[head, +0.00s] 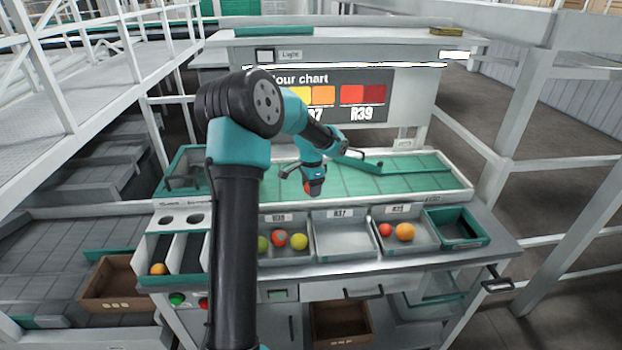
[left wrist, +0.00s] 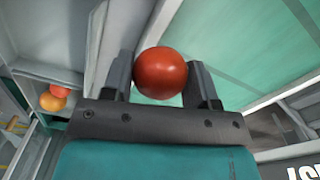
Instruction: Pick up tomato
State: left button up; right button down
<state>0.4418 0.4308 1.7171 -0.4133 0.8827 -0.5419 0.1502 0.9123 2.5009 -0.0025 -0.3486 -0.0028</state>
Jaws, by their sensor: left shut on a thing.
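A red tomato (left wrist: 161,73) sits between the two fingers of my left gripper (left wrist: 163,85) in the left wrist view. The gripper is shut on it. In the head view my left gripper (head: 312,190) hangs over the front part of the green sorting mat (head: 400,175), with a bit of the red tomato (head: 308,188) showing at its fingers. The tomato appears held above the mat and the trays. My right gripper does not show in either view.
The left tray (head: 283,258) holds several tomatoes. The middle tray (head: 342,241) is empty. The right tray (head: 424,243) holds a red and an orange tomato. A green bin (head: 484,239) stands at far right. A colour chart (head: 335,95) stands behind.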

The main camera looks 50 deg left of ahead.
pick_arm(q)
jog(key=s+d, duration=0.4)
jog(key=shift+d+r, duration=0.3)
jog(key=shift+d, duration=0.05)
jog(key=shift+s, duration=0.1)
